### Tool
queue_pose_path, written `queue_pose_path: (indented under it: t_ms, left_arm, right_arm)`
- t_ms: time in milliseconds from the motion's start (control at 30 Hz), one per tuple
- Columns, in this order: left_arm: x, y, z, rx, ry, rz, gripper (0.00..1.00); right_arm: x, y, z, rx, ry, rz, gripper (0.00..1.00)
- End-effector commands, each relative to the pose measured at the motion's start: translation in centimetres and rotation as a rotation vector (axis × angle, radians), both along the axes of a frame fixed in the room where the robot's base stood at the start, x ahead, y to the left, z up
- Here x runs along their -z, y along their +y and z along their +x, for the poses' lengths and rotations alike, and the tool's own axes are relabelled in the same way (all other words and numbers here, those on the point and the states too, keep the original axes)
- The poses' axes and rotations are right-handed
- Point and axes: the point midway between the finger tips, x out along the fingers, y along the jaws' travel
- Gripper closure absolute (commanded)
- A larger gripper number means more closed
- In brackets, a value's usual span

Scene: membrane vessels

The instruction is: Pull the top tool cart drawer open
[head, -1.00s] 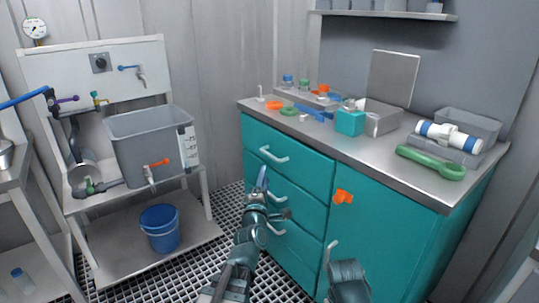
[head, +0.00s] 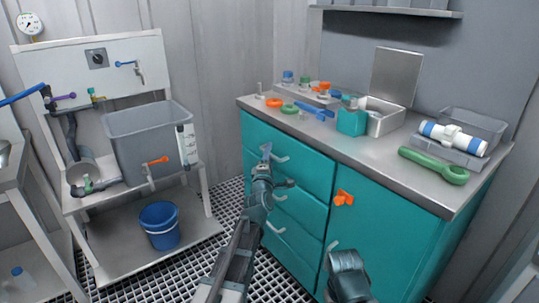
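The tool cart is a teal cabinet with a stack of drawers at its left and a door (head: 375,240) at its right. The top drawer (head: 305,165) looks shut, its front flush with the cart. Its pale bar handle (head: 282,158) is partly hidden behind my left gripper (head: 266,150). The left gripper reaches up from below, with its fingertips at the left part of this handle. I cannot tell whether its fingers are apart, or whether they touch the handle.
Lower drawer handles (head: 277,229) stick out beneath. An orange knob (head: 343,198) is on the door. The cart top (head: 420,195) carries bottles, a teal box (head: 352,121) and a green wrench (head: 433,165). A rack with a grey tank (head: 140,150) and blue bucket (head: 160,225) stands left.

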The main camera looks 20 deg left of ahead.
Motion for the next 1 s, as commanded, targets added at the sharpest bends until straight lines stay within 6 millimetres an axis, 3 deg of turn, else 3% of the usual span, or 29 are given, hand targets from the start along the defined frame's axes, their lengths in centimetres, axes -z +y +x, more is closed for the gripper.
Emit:
queue_pose_path:
  t_ms: [33,200,267,1000]
  left_arm:
    - [0.00,0.00,-0.01,0.000,0.000,0.000,0.62]
    - [0.00,0.00,-0.02,0.000,0.000,0.000,0.93]
    - [0.00,0.00,-0.02,0.000,0.000,0.000,1.00]
    - [0.04,-0.03,-0.03,0.001,0.001,0.000,1.00]
  right_arm:
    - [0.00,0.00,-0.01,0.000,0.000,0.000,0.50]
    - [0.00,0.00,0.00,0.000,0.000,0.000,0.50]
    - [0.00,0.00,0.00,0.000,0.000,0.000,0.50]
    - [0.01,0.00,0.00,0.000,0.000,0.000,0.50]
